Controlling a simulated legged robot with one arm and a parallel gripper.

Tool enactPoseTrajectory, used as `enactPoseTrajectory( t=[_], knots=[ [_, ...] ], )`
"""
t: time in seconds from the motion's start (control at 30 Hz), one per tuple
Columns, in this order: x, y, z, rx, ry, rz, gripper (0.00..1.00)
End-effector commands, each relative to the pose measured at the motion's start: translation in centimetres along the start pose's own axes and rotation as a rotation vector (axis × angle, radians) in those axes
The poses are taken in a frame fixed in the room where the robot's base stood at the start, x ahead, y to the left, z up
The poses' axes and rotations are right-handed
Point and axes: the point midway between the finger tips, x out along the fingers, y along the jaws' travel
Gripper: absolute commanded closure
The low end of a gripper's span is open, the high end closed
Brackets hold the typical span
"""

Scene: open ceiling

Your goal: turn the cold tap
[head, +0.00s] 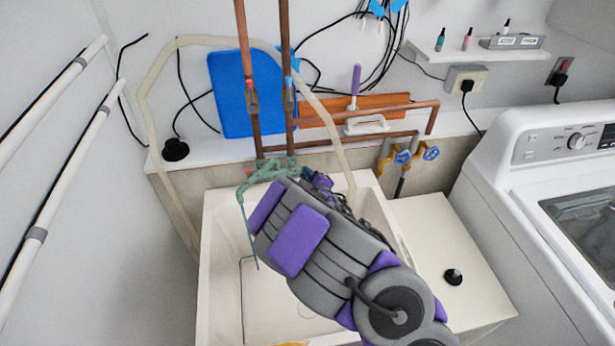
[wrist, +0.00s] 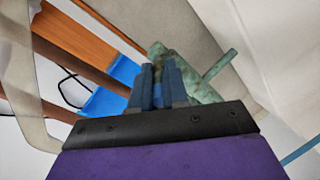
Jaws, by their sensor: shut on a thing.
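A green, weathered tap (head: 268,172) stands at the back of the white sink (head: 225,290), with a red mark on its left side. Its right side is hidden behind my arm in the head view. My gripper (head: 318,182) is at that right side, its fingertips mostly hidden there. In the wrist view, my gripper (wrist: 157,75) has its fingers close together, shut on a narrow blue part that I take to be the cold tap handle. The green tap body (wrist: 190,75) lies right behind the fingers, and its thin green arm reaches to the upper right.
Copper pipes (head: 286,60) rise behind the tap. A pale hose (head: 335,130) loops around them. A blue board (head: 235,95) leans at the wall. Blue-wheeled valves (head: 432,153) sit right of the sink. A white washing machine (head: 530,220) stands at the right.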

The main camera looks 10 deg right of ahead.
Motion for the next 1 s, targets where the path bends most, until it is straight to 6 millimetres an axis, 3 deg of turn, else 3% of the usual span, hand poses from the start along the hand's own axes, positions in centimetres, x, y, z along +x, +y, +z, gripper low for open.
enactPoseTrajectory(
  t=[0.53, 1.0],
  knots=[
    [0.0, 0.0, -0.2, 0.002, -0.012, -0.024, 1.0],
    [0.1, 1.4, -1.0, 0.033, -0.131, -0.198, 1.0]
  ],
)
